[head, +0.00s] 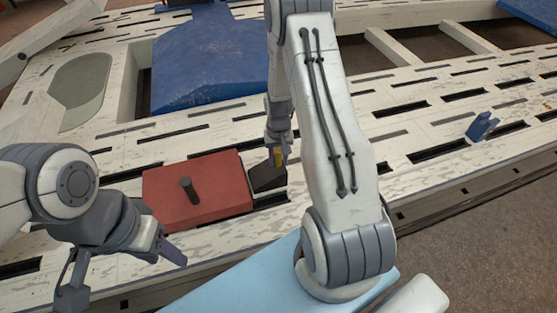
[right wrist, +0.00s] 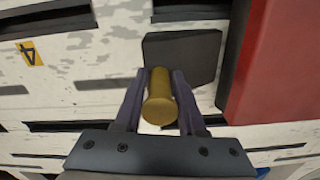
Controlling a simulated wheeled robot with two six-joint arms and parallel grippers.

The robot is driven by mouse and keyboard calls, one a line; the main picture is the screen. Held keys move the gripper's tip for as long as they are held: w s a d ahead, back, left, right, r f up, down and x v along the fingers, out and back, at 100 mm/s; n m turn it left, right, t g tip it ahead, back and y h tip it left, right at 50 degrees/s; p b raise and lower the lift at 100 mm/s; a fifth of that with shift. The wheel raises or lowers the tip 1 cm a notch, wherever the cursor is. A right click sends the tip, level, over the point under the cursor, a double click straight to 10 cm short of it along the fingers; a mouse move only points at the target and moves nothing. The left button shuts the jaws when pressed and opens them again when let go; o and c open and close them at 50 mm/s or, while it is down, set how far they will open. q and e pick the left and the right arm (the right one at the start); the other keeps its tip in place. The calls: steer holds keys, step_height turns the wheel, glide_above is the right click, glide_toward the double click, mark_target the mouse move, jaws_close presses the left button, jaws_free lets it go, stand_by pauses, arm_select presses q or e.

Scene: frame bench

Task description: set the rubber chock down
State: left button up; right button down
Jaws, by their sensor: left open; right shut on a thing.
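The rubber chock (head: 267,178) is a dark block beside the right side of a red block (head: 224,170). My right gripper (head: 277,150) is above the chock. In the right wrist view the chock (right wrist: 190,52) has a brass-coloured knob (right wrist: 159,100), and my right gripper (right wrist: 158,80) is shut on this knob. The chock is at or just above the slotted bench; I cannot tell if it touches. My left gripper (head: 122,274) is open and empty at the front left, apart from the red block.
The pale slotted bench (head: 420,122) is mostly clear to the right. A blue padded shape (head: 210,65) lies behind. A small blue piece (head: 481,126) stands at the right. A yellow label (right wrist: 30,53) marks the bench. A light blue surface (head: 245,285) is in front.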

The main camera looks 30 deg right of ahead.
steer(key=shift+r, duration=0.1)
steer(key=c, duration=0.9)
jaws_free()
steer(key=shift+f, duration=0.2)
steer(key=o, duration=0.4)
steer(key=shift+r, duration=0.15)
step_height(320, 180, up, 12)
steer(key=p, duration=0.3)
steer(key=shift+p, duration=0.35)
